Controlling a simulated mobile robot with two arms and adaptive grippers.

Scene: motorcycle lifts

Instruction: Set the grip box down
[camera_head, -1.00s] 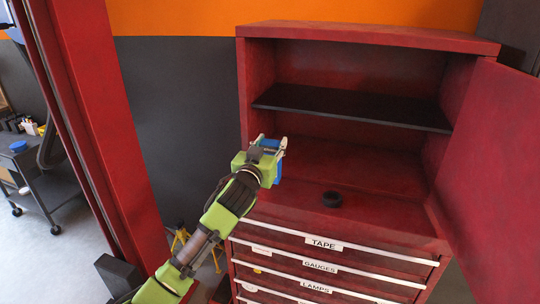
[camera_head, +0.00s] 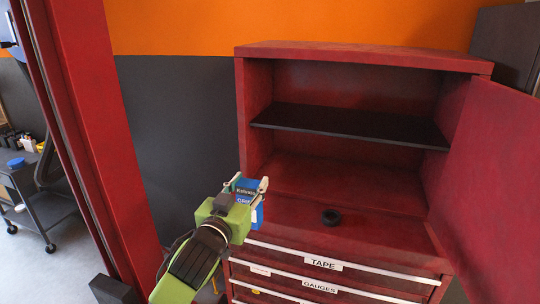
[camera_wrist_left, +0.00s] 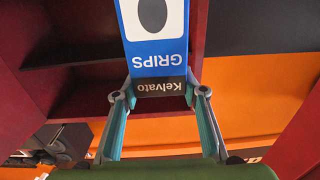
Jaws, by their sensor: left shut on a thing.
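The grip box (camera_head: 247,191) is blue and white with a black band; its label reads "Kelvato" and "GRIPS", upside down in the left wrist view (camera_wrist_left: 158,62). My left gripper (camera_head: 250,186) is shut on it, with one finger on each side. In the head view the gripper and box are in front of the left part of the open red cabinet (camera_head: 365,52), near the level of its lower compartment floor. Part of the box is hidden by the gripper. My right gripper is not in view.
A black shelf (camera_head: 350,123) crosses above and looks empty. The red door (camera_head: 490,185) stands open at right. Labelled drawers (camera_head: 322,262) are below. A red post (camera_head: 105,150) rises at left.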

